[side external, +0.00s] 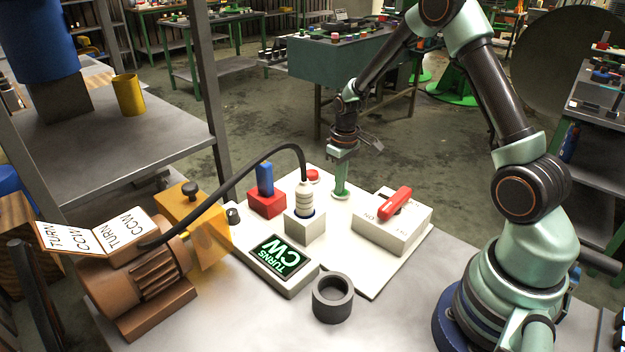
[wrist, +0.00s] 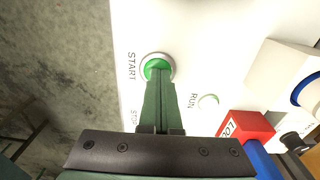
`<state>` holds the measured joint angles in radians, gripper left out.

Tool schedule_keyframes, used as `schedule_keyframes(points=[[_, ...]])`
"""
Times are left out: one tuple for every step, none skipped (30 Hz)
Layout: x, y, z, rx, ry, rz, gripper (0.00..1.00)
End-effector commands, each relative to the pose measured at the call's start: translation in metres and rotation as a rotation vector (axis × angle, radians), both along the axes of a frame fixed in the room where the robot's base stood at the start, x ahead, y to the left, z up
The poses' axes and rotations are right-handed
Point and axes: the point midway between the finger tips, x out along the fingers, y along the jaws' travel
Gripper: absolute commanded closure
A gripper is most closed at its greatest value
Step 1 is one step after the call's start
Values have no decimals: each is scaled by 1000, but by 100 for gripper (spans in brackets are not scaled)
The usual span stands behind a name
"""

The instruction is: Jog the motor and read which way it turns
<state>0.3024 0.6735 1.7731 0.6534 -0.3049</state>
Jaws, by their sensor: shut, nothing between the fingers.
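My gripper (side external: 341,192) is shut and empty, pointing down at the panel's far edge. In the wrist view its fingertips (wrist: 158,78) are at the green START button (wrist: 156,66), covering part of it; I cannot tell whether it is pressed in. The RUN lamp (wrist: 208,101) looks pale. A black cable runs from the motor to a white plug (side external: 304,200) standing in a white socket block (side external: 304,228).
A red LOCK block (side external: 266,205) with a blue upright piece (side external: 265,178) and a red button (side external: 313,175) stand near the gripper. A switch box (side external: 372,234) has a red lever (side external: 395,204). A dark ring (side external: 332,312) sits at the front.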

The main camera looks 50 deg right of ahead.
Motion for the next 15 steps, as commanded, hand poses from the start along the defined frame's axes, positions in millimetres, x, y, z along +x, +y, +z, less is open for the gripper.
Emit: schedule_keyframes(points=[[-1,1,-4,1,2,1,100],[-1,1,-4,1,2,1,100],[-1,1,-4,1,2,1,100],[-1,1,-4,1,3,1,100],[-2,1,-4,1,3,1,100],[-2,1,-5,1,3,1,100],[-2,1,-5,1,3,1,100],[-2,1,-5,1,4,1,100],[-2,1,-4,1,3,1,100],[-2,1,-3,1,3,1,100],[-2,1,-1,1,3,1,100],[-2,2,2,1,2,1,100],[-2,2,5,1,2,1,100],[-1,2,10,1,2,1,100],[-1,3,16,0,0,1,100]])
